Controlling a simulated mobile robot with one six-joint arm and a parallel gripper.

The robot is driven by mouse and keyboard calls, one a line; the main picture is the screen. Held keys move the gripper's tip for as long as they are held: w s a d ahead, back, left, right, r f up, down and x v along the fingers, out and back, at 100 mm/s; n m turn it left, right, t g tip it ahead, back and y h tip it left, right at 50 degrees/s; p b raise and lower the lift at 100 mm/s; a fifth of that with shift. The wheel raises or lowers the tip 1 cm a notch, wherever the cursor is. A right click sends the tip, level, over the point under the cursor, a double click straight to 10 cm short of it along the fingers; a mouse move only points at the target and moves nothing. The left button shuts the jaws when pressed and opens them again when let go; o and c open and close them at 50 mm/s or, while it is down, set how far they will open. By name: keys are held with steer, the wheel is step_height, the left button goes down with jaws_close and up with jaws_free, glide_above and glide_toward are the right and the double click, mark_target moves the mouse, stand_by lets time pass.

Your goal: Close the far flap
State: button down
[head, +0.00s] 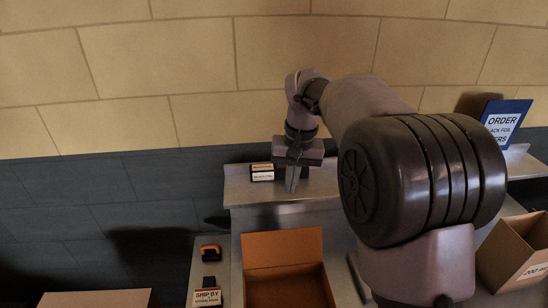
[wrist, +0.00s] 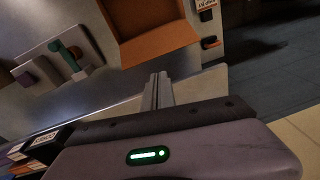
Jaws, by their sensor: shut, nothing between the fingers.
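An open brown carton (head: 285,293) stands on the grey bench at the lower middle of the head view. Its far flap (head: 282,247) is raised along the far edge, not folded over the opening. In the wrist view the far flap (wrist: 160,47) is the orange panel at the top, on the side nearest my fingers. My gripper (head: 292,188) points down over the back ledge, behind the carton, with its fingers together and empty. The fingers (wrist: 158,80) show just below the flap in the wrist view, apart from it as far as I can tell. The carton's near side is cut off.
Small black labelled boxes (head: 262,172) sit on the back ledge beside my gripper. A blue order sign (head: 503,115) and another open carton (head: 512,255) are at right. An orange-and-black item (head: 210,252) lies left. A teal-handled tool (wrist: 68,52) shows in the wrist view.

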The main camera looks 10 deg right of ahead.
steer(key=w+g+p, duration=0.1)
steer(key=w+p, duration=0.2)
steer(key=w, duration=0.2)
steer(key=n+g+p, duration=0.1)
steer(key=g+p, duration=0.1)
steer(key=p, duration=0.4)
glide_toward(282, 248)
steer(key=shift+w+f, duration=1.4)
steer(key=shift+f, duration=0.3)
steer(key=shift+d+h, duration=0.35)
steer(key=shift+h, duration=0.05)
steer(key=shift+f+t+b, duration=0.1)
steer(key=shift+t+b, duration=0.2)
steer(key=shift+b, duration=0.15)
